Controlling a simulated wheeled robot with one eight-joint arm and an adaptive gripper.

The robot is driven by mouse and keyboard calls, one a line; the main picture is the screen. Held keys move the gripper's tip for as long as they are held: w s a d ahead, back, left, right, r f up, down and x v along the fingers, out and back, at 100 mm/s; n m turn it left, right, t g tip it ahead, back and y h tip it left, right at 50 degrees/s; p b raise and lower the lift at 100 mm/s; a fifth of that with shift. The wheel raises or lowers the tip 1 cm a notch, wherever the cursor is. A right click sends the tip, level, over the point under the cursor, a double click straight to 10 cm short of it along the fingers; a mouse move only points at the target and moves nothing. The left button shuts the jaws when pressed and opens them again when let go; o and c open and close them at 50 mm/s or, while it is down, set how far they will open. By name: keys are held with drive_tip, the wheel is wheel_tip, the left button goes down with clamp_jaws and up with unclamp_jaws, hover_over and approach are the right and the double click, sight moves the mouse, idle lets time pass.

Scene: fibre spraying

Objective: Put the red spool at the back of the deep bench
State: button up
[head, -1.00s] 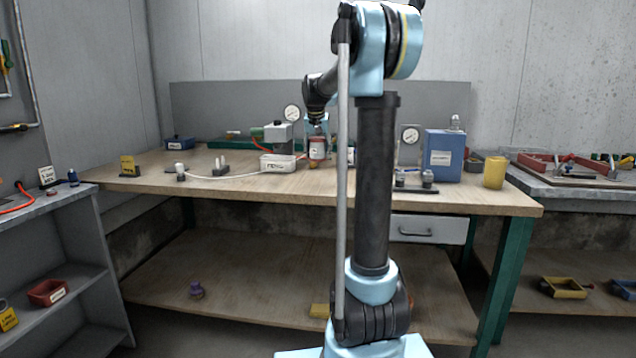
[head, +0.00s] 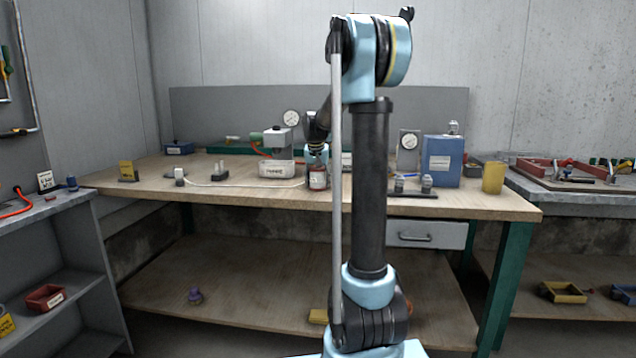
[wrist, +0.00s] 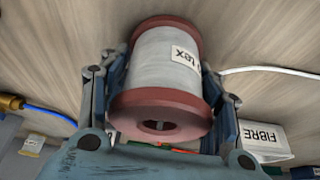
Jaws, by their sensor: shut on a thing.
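My gripper (head: 317,162) is shut on the red spool (head: 318,179), above the front part of the deep bench (head: 250,197). In the wrist view the spool (wrist: 165,62) has dark red flanges, pale wound fibre and a label ending in "tex". The fingers grip it from both sides. I cannot tell whether the spool touches the bench top. The back of the bench has a grey upright panel (head: 220,112). My own arm hides part of the bench's middle right.
A white FIBRE box (head: 277,169) and a gauge machine (head: 279,142) stand left of the spool. A pale hose (head: 230,184) runs along the bench top.

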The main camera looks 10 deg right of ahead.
sight(317, 170)
drive_tip(key=o, duration=1.3)
drive_tip(key=shift+f, duration=0.1)
drive_tip(key=v, duration=1.2)
drive_tip(key=shift+s+a, duration=0.1)
drive_tip(key=shift+s, duration=0.05)
